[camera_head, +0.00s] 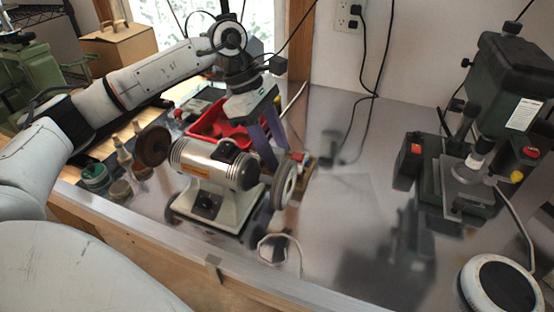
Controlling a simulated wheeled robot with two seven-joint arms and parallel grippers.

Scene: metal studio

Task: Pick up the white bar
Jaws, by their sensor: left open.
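My left gripper (277,154) points down behind the bench grinder, its two purple-grey fingers apart and nothing visible between them. Just right of its fingertips is a small wooden holder (305,165) with small red and whitish pieces (298,156) on it. One of these may be the white bar, but it is too small to tell. The grinder partly hides the area below the fingers. My right gripper is not in view.
A drill press (505,95) stands at the right. The metal tabletop (345,195) between is mostly clear.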

